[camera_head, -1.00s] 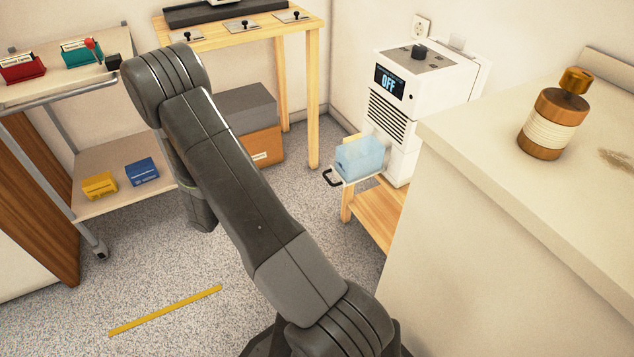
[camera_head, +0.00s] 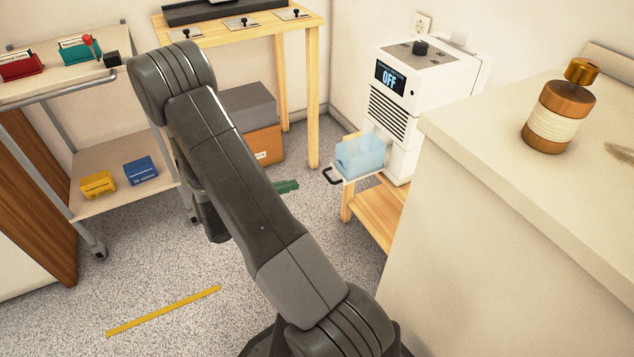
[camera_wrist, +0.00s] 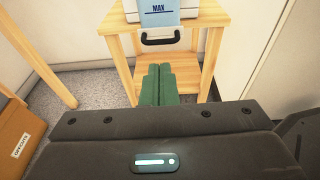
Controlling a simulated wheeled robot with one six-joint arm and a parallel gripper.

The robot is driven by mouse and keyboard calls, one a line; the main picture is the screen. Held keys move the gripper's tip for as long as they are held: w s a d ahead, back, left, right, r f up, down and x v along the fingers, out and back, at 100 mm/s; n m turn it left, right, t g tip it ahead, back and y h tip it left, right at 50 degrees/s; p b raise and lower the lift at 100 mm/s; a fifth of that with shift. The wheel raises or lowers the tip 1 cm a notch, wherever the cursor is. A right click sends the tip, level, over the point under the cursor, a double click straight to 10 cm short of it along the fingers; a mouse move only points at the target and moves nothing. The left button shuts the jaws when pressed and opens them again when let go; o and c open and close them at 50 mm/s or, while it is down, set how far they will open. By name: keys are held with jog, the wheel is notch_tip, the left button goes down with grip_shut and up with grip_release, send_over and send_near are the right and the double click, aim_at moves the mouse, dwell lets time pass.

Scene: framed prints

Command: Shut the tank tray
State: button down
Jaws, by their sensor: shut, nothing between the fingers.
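The tank tray (camera_head: 345,182) sticks out from the front of a white machine (camera_head: 405,100) with an OFF display. A translucent blue tank (camera_head: 360,157) stands on it. A black handle (camera_head: 331,176) is at the tray's front; in the wrist view the handle (camera_wrist: 158,40) shows below the tank (camera_wrist: 160,12), which is marked MAX. My gripper (camera_wrist: 159,70) has green fingers side by side, shut and empty, pointing toward the handle and apart from it. In the head view its green fingertips (camera_head: 287,186) show left of the handle; the rest is mostly hidden by my arm.
The machine stands on a low wooden stand (camera_head: 378,212). A pale counter (camera_head: 520,180) with an amber bottle (camera_head: 555,118) is close on the right. A cart (camera_head: 110,165) and a wooden bench (camera_head: 312,100) are left and behind. Floor before the tray is free.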

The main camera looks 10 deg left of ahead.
jog(key=b+x, duration=0.2)
jog(key=x, duration=0.7)
jog(key=shift+b, duration=0.35)
jog(key=shift+d, duration=0.1)
